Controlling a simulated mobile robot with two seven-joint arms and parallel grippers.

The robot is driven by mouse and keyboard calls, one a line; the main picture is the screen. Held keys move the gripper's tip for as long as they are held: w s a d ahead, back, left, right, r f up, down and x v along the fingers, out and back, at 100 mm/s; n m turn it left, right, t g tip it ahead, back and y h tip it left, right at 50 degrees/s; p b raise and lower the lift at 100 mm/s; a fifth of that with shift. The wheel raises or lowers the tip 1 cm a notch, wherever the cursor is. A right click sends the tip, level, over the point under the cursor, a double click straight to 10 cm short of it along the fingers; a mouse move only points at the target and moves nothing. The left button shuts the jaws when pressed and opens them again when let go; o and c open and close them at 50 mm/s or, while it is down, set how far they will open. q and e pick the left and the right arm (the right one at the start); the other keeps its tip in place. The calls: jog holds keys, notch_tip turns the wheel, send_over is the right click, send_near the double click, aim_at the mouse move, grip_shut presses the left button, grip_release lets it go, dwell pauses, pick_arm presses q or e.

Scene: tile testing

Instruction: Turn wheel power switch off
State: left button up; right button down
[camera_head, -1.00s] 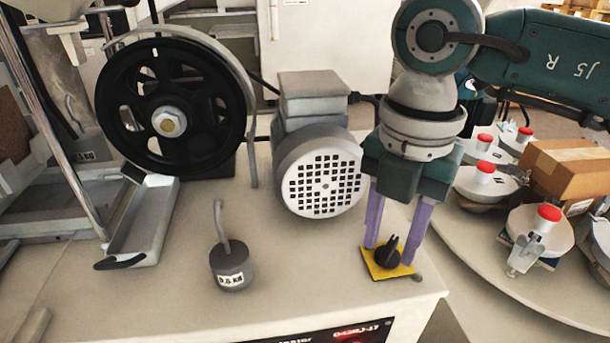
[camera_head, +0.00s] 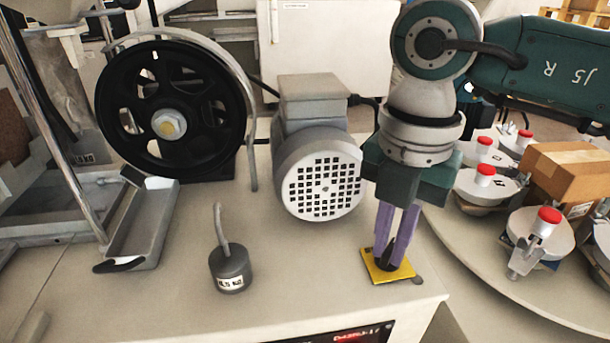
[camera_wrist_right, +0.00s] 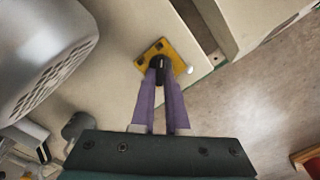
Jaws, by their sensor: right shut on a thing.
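The wheel power switch is a black rotary knob on a yellow square plate (camera_head: 402,274), near the front right corner of the machine top. My right gripper (camera_head: 391,258) points down over it, its purple fingers closed on the black knob (camera_head: 388,267). The right wrist view shows the yellow plate (camera_wrist_right: 178,55) and the knob (camera_wrist_right: 161,68) between the fingertips (camera_wrist_right: 162,78). The fingers partly hide the knob in the head view. My left gripper is not in view.
A grey motor (camera_head: 318,160) stands behind and left of the switch. A black spoked wheel (camera_head: 228,125) is further left. A dark weight with a hook (camera_head: 231,270) stands on the top. A round table (camera_head: 470,240) with red-knobbed fixtures is at the right.

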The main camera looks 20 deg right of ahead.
jog(key=shift+n, duration=0.4)
jog(key=n+p, duration=0.1)
jog(key=n, duration=0.1)
jog(key=shift+s+d+r+n+p, duration=0.1)
jog(key=shift+n+p, duration=0.25)
jog(key=shift+n, duration=0.05)
jog(key=n+p, duration=0.1)
jog(key=n, duration=0.4)
jog(key=shift+d, duration=0.1)
jog(key=n+p, duration=0.1)
jog(key=n, duration=0.3)
jog(key=shift+d+n, duration=0.15)
jog(key=shift+n, duration=0.25)
jog(key=shift+d+n, duration=0.1)
jog(key=shift+n, duration=2.2)
jog(key=c, duration=0.9)
grip_release()
